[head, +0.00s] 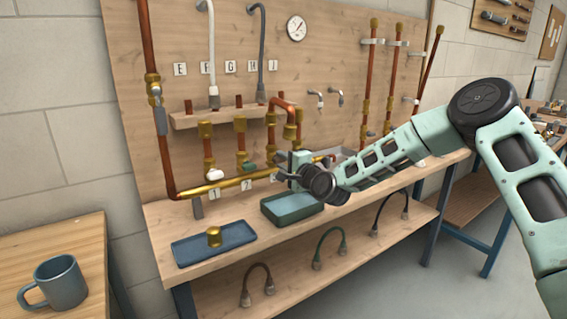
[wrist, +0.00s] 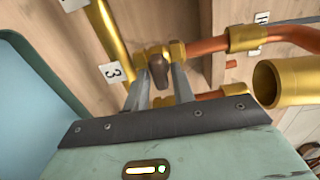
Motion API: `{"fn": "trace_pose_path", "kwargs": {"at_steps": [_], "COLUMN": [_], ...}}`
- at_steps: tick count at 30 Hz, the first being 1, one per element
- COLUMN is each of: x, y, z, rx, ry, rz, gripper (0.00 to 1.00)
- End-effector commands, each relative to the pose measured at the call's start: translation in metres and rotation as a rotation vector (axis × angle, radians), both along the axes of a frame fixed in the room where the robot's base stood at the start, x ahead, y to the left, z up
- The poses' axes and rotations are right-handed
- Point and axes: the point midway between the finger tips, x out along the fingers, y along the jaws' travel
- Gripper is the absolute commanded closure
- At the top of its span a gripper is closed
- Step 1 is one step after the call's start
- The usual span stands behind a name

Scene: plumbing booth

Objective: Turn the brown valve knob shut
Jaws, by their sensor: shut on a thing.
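In the wrist view the brown valve knob (wrist: 159,72) is a small dark brown lever on a brass valve body (wrist: 176,51). The fingers of my gripper (wrist: 158,78) stand on either side of the knob and are shut on it. In the head view my gripper (head: 286,165) reaches in from the right to the pipework at the back of the bench. The knob is hidden behind it there. The knob's exact angle to the pipe is hard to tell.
A white knob (head: 216,174) and a green knob (head: 249,167) sit to the left along the brass pipe (head: 228,184). A teal bin (head: 292,221) stands below my gripper. A blue tray (head: 190,252) holds a brass fitting (head: 214,237). An open brass pipe end (wrist: 290,82) is close on the right.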

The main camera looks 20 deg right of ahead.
Motion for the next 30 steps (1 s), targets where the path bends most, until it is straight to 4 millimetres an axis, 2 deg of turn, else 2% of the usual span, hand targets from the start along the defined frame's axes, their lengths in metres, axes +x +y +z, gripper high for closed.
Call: {"fn": "trace_pose_path", "kwargs": {"at_steps": [4,5,6,15,19,23,30], "x": [0.0,0.0,0.0,-0.001,-0.009,-0.03,-0.084], "y": [-0.002,-0.002,-0.002,-0.001,-0.004,-0.011,-0.029], "z": [-0.001,-0.001,-0.001,-0.001,-0.001,-0.001,-0.001], "rx": [0.001,-0.001,-0.001,-0.001,-0.001,-0.003,-0.003], "ry": [0.001,0.002,0.002,0.001,0.001,0.001,0.002], "rz": [-0.003,-0.003,-0.003,-0.001,-0.001,-0.001,-0.002], "gripper": [0.98,0.72,0.63,0.63,0.63,0.63,0.63]}}
